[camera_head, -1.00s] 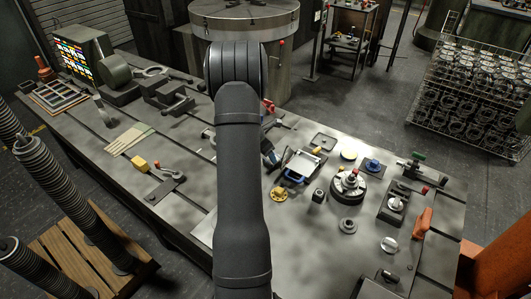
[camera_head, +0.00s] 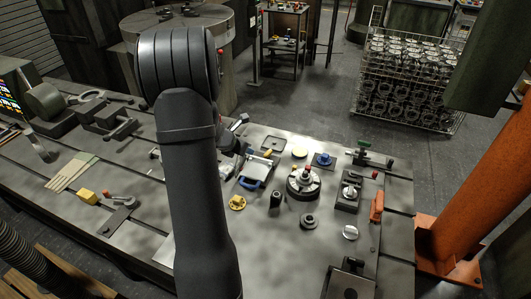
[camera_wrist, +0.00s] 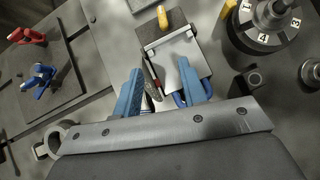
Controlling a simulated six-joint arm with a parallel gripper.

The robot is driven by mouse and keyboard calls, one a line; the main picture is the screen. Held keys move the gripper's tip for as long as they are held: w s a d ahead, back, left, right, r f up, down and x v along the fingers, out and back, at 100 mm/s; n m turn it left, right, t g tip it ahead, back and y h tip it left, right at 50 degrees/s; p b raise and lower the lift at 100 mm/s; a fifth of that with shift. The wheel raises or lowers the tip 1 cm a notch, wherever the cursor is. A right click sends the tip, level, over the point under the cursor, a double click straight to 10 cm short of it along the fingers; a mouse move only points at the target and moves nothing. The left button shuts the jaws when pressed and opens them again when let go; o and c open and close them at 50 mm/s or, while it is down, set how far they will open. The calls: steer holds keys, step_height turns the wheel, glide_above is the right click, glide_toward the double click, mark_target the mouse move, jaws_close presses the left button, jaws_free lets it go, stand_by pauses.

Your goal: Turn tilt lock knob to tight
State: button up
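I cannot tell for certain which part is the tilt lock knob; no readable label marks it. Several knobs stand on the bench, among them a silver round knob (camera_head: 350,232) at the right and a yellow lobed knob (camera_head: 237,203) nearer my arm. A red-topped round fixture (camera_head: 303,184) stands between them; its numbered base (camera_wrist: 264,25) is at the top right in the wrist view. My gripper (camera_wrist: 160,72) has two blue fingers spread apart with nothing clasped. It is over or near a framed plate (camera_wrist: 178,58) with a blue handle. In the head view my arm hides most of the gripper.
A black upright post (camera_head: 277,199) and a dark ring (camera_head: 309,220) stand near the round fixture. A clamp block with a red-tipped lever (camera_head: 349,193) and an orange piece (camera_head: 377,206) are farther right. Red (camera_wrist: 27,36) and blue (camera_wrist: 40,79) lobed parts lie left in the wrist view.

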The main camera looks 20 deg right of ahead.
steer(key=d+r, duration=0.1)
glide_toward(268, 152)
steer(key=x, duration=0.8)
steer(key=shift+w+d+f, duration=0.1)
steer(key=shift+f, duration=0.2)
